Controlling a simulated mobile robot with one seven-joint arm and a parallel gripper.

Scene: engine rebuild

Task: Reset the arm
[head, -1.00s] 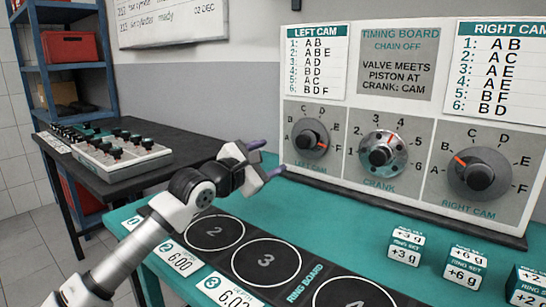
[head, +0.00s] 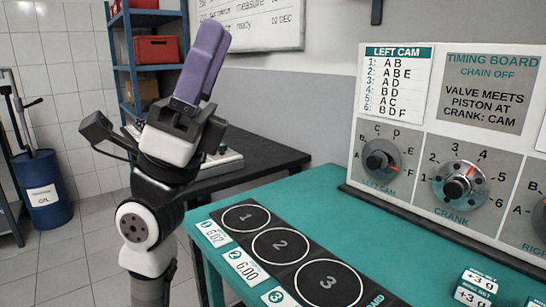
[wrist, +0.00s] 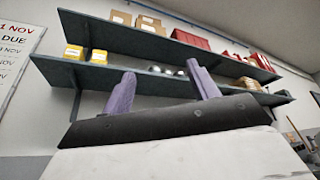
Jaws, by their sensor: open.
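My gripper (head: 203,62) is raised at the left of the head view, its purple fingers pointing up. In the head view one finger largely covers the other. In the wrist view my gripper (wrist: 163,88) shows two purple fingers set wide apart with nothing between them. It is clear of the teal bench (head: 320,185) and touches nothing that I can see. The arm stands folded upright to the left of the bench, in front of the dark table.
The timing board (head: 440,135) with its dials stands on the bench at the right. The ring board (head: 285,255) lies along the bench's front. A dark table (head: 265,152), a blue shelf (head: 150,18) and an oil drum (head: 45,190) are behind. Wall shelves (wrist: 160,45) hold boxes.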

